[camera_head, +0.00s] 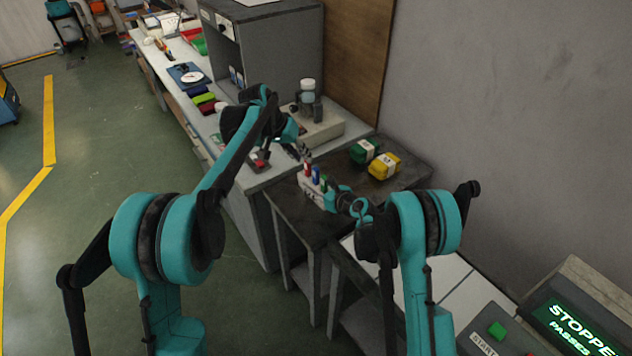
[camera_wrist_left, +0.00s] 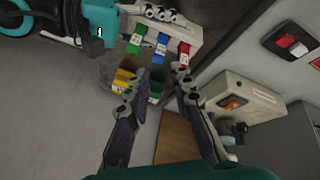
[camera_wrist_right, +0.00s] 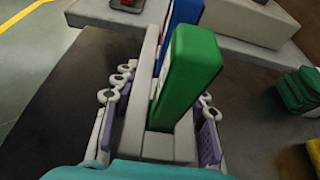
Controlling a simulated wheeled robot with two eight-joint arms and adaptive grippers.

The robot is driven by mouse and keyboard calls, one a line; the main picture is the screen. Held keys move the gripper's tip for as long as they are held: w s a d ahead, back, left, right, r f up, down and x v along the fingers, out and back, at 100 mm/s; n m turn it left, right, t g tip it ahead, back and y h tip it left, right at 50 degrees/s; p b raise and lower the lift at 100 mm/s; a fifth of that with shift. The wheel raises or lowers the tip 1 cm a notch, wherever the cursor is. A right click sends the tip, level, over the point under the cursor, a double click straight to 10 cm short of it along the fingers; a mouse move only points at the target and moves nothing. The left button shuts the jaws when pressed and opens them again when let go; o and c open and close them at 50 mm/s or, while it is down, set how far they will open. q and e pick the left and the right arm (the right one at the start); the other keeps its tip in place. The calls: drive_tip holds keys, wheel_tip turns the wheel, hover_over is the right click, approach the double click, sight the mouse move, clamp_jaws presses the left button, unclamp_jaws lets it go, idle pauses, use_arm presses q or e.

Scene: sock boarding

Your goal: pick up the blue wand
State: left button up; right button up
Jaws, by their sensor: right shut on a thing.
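The blue wand (camera_head: 316,174) stands between a red wand (camera_head: 307,169) and a green wand (camera_head: 324,184) in a pale holder (camera_head: 310,194) at the dark table's left edge. In the left wrist view the blue wand (camera_wrist_left: 162,46) appears between my open fingertips, with nothing held. My left gripper (camera_head: 303,154) is close to the wands' upper ends. My right gripper (camera_head: 328,197) is shut on the holder. In the right wrist view its fingers lie on both sides of the holder (camera_wrist_right: 153,85); the green wand (camera_wrist_right: 190,70) partly hides the blue wand (camera_wrist_right: 184,15).
Green (camera_head: 363,151) and yellow (camera_head: 384,165) banded bundles lie on the dark table (camera_head: 410,178), right of the holder. A pale machine (camera_head: 322,128) and a red item on a dark plate (camera_head: 260,161) stand on the bench behind. A lit "STOPPED" screen (camera_head: 575,325) is at lower right.

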sight(315, 169)
use_arm(q)
drive_tip(key=w+d+f+n, duration=0.1)
drive_tip(key=f+n, duration=0.2)
drive_tip(key=n, duration=0.6)
drive_tip(key=w+d+f+n, duration=0.1)
drive_tip(key=d+f+n, duration=0.1)
drive_tip(key=n, duration=0.8)
drive_tip(key=w+d+f+n, duration=0.1)
drive_tip(key=f+n, duration=0.3)
drive_tip(key=n, duration=0.6)
drive_tip(key=shift+w+d+f+y, duration=0.15)
drive_tip(key=shift+d+f+y, duration=0.1)
drive_tip(key=shift+f+y, duration=0.1)
clamp_jaws()
